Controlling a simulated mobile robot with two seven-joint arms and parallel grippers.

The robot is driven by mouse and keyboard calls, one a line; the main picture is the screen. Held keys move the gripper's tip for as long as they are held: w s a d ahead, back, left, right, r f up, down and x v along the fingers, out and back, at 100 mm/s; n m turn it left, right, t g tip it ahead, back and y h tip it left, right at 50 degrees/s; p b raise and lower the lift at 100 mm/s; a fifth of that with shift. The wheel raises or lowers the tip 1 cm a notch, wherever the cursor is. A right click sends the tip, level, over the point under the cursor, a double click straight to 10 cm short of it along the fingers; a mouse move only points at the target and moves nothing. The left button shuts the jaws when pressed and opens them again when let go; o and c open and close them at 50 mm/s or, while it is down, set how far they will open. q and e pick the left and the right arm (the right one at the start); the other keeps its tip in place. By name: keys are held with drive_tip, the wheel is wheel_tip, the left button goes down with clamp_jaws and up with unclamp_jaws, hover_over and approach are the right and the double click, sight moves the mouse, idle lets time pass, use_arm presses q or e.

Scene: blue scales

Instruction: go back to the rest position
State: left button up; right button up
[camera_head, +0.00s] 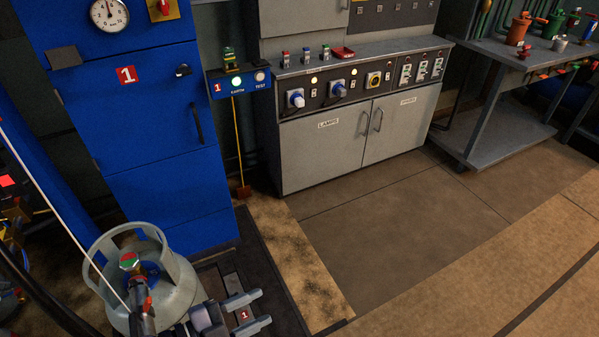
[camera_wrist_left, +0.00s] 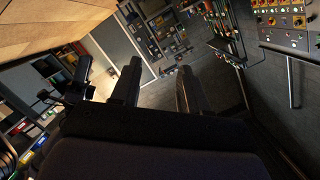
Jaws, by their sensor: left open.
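My left gripper (camera_head: 257,310) is at the bottom of the head view, just right of a grey gas cylinder (camera_head: 176,290) with a valve on top. Its two fingers are apart and nothing shows held between them. A red label with a 1 (camera_head: 244,315) shows in the gap, on the dark platform below. In the left wrist view my left gripper (camera_wrist_left: 158,85) also shows parted, empty fingers, with the room beyond. My right gripper is not in either view.
A tall blue cabinet (camera_head: 160,140) stands behind the cylinder. A grey cabinet with switches (camera_head: 325,150) stands at the back middle, and a metal workbench (camera_head: 490,62) with several items at the back right. The floor (camera_head: 400,230) at middle right is clear.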

use_arm(q)
drive_tip(key=s+a+f+n+y, duration=0.5)
drive_tip(key=a+n+y, duration=0.3)
drive_tip(key=n, duration=0.8)
drive_tip(key=y, duration=0.2)
drive_tip(key=shift+s+a+f+y+p, duration=0.15)
drive_tip(key=shift+a+f+y+p, duration=0.05)
drive_tip(key=shift+a+y+p, duration=0.15)
